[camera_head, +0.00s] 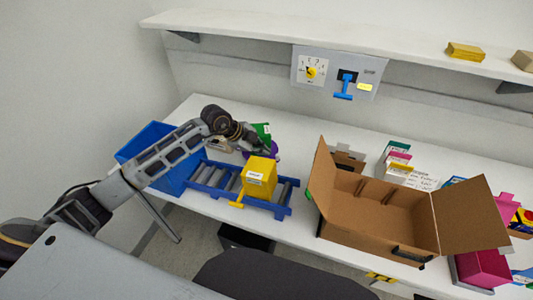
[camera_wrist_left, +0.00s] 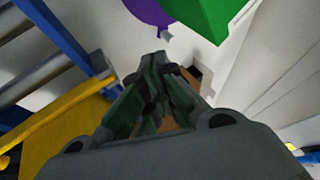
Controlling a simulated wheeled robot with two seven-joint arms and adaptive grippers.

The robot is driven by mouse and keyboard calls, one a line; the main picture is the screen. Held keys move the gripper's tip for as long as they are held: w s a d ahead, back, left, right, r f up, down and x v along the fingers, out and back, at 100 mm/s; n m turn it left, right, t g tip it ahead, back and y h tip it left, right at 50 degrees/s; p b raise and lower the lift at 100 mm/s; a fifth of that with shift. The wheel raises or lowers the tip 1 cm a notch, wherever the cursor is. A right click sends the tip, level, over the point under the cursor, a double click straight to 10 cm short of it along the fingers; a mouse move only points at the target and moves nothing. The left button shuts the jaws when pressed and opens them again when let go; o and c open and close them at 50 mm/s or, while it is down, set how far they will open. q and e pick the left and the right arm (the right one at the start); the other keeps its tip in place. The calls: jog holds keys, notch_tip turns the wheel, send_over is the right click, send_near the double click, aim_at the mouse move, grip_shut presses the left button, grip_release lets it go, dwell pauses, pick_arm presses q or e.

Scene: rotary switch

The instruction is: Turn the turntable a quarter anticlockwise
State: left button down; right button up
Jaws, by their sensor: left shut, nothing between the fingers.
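The turntable is a purple disc (camera_head: 275,151), mostly hidden behind my left gripper in the head view. Its edge shows at the top of the left wrist view (camera_wrist_left: 152,10), with a small purple tab sticking out. A green box (camera_head: 263,131) appears to stand on it; it also shows in the left wrist view (camera_wrist_left: 210,18). My left gripper (camera_head: 262,146) is shut and empty beside the disc. In the left wrist view its fingertips (camera_wrist_left: 160,62) point towards the tab, and I cannot tell whether they touch. My right gripper is not in view.
A blue roller rack (camera_head: 212,188) with a yellow box (camera_head: 261,172) stands close in front. A blue bin (camera_head: 146,141) is at the left. An open cardboard box (camera_head: 375,215) is at the right. A wall panel (camera_head: 335,72) with a dial hangs under the shelf.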

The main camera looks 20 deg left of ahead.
aim_at(275, 158)
pick_arm(q)
jog(key=shift+x, duration=4.8)
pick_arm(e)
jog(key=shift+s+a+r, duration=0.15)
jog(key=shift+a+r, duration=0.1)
pick_arm(q)
jog(key=shift+w+a+p, duration=0.1)
jog(key=shift+p, duration=0.2)
